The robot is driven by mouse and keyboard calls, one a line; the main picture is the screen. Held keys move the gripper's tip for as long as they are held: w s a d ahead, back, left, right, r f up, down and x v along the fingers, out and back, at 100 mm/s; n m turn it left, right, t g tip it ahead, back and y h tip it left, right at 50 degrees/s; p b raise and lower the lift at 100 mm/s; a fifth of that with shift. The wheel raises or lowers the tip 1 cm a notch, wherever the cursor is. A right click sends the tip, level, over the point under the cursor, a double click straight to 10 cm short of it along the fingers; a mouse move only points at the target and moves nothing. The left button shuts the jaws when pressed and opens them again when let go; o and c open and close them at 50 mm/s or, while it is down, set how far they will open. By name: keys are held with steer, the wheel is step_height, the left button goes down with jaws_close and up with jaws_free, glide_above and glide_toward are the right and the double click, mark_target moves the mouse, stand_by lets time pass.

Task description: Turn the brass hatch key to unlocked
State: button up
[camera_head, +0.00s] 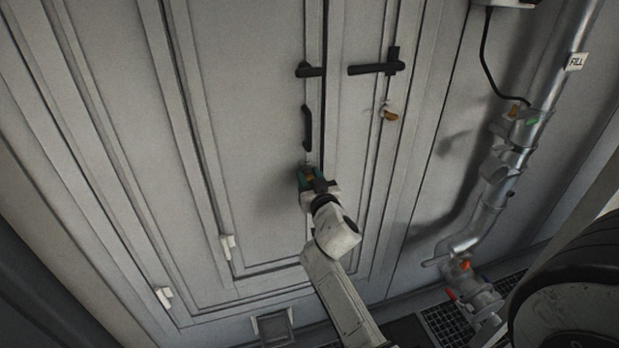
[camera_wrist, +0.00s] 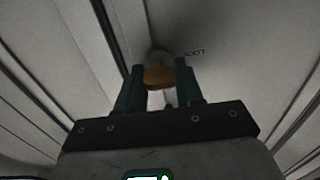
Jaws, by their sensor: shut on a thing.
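The brass hatch key (camera_wrist: 158,77) shows in the wrist view between the two green fingers of my gripper (camera_wrist: 159,66). My gripper is shut on the key. Small dark lettering (camera_wrist: 194,52) is beside the lock in the wrist view, too small to read. I cannot tell the key's lock position.
A small brass-coloured fitting (camera_head: 389,113) is on the right panel. A floor grating (camera_head: 446,325) lies below.

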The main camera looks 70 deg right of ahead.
steer(key=n, duration=0.8)
steer(key=shift+a+n, duration=0.1)
steer(key=shift+n, duration=0.2)
steer(key=n, duration=0.5)
steer(key=shift+n+p, duration=0.45)
steer(key=shift+n, duration=1.65)
steer(key=o, duration=0.9)
steer(key=shift+c, duration=0.2)
steer(key=shift+o, duration=0.7)
steer(key=shift+f, duration=0.1)
